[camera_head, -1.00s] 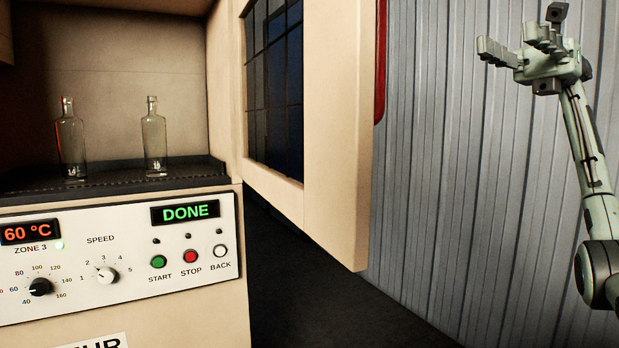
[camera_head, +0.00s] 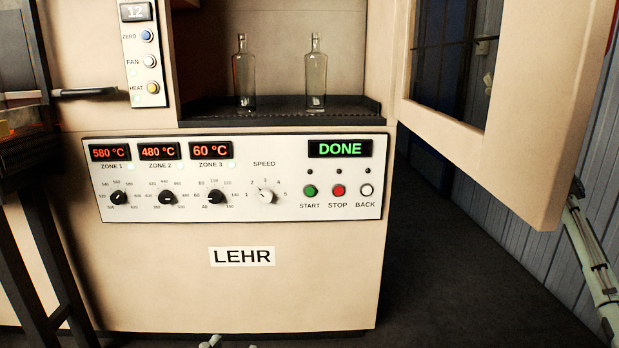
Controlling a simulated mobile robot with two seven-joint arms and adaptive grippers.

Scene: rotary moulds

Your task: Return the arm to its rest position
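My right arm (camera_head: 594,250) rises at the right edge, and its upper part passes behind the open lehr door (camera_head: 550,130). Its gripper is behind the door; only faint pale shapes show through the dark window, too unclear to read the fingers. Small pale tips (camera_head: 211,342) at the bottom edge, below the lehr, look like part of my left gripper, mostly cut off by the frame. Two clear glass bottles (camera_head: 244,75) (camera_head: 316,75) stand upright and apart on the dark shelf (camera_head: 280,108) inside the lehr. No gripper is near them.
The lehr's control panel (camera_head: 235,178) reads DONE, with 580, 480 and 60 °C. The door stands open to the right, over dark floor (camera_head: 450,270). At left are a horizontal handle (camera_head: 88,92) and a dark-framed stand (camera_head: 45,250).

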